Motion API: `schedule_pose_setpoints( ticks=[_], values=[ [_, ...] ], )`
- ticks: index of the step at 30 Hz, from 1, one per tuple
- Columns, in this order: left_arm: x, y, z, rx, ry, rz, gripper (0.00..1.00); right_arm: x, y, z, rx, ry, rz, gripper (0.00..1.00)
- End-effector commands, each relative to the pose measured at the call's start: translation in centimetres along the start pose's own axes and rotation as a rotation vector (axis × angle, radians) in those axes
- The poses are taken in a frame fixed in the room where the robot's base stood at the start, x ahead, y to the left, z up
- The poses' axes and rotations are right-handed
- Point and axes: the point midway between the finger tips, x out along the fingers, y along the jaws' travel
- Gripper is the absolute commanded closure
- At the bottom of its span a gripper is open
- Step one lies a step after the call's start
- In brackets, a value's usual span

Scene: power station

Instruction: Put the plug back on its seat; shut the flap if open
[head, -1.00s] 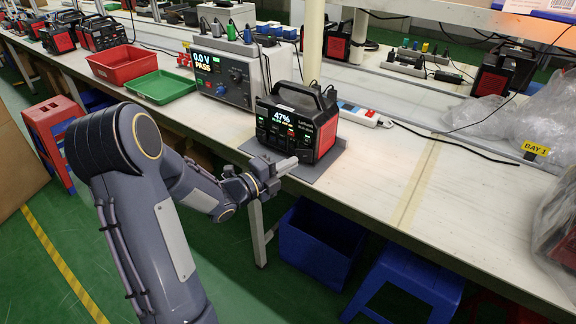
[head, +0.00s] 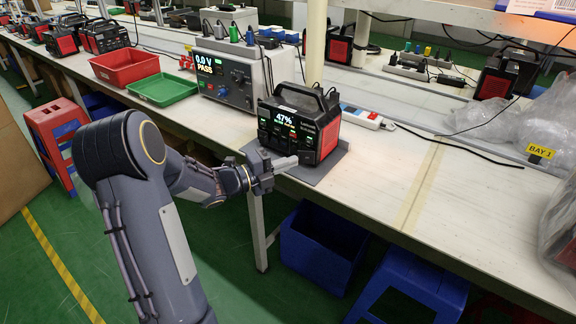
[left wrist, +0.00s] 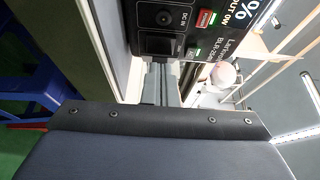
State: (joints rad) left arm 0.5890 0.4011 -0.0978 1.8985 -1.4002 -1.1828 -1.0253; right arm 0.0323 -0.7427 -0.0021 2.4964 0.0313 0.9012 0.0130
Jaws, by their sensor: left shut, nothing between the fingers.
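The black and red power station (head: 331,135) stands on a grey mat (head: 322,172) at the bench's front edge. Its lit display reads 47%. Its front panel also shows in the left wrist view (left wrist: 185,30), with a DC button, a red button and a dark square cover or socket (left wrist: 159,45). I cannot tell whether that is the flap. My left gripper (head: 288,162) is shut and empty, just in front of the panel's lower part; its fingers also show in the left wrist view (left wrist: 156,84). I cannot make out the plug. My right gripper is not in view.
A grey tester (head: 222,80) reading PASS stands left of the station, with a green tray (head: 162,90) and a red tray (head: 124,66) beyond. A power strip (head: 362,117) lies to the right. A blue bin (head: 318,250) stands below.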

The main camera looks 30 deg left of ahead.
Motion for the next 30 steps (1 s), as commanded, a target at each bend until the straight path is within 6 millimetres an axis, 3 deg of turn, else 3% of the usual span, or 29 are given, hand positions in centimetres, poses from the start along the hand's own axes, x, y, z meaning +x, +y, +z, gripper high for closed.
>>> schedule_pose_setpoints(
  ticks=[12, 30],
  values=[
    [0.2, 0.2, 1.2, 0.002, 0.147, 0.001, 1.0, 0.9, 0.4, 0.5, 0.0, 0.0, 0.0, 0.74],
    [0.7, 0.1, 2.2, 0.001, 0.142, 0.0, 1.0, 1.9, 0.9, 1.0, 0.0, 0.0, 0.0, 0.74]
  ],
)
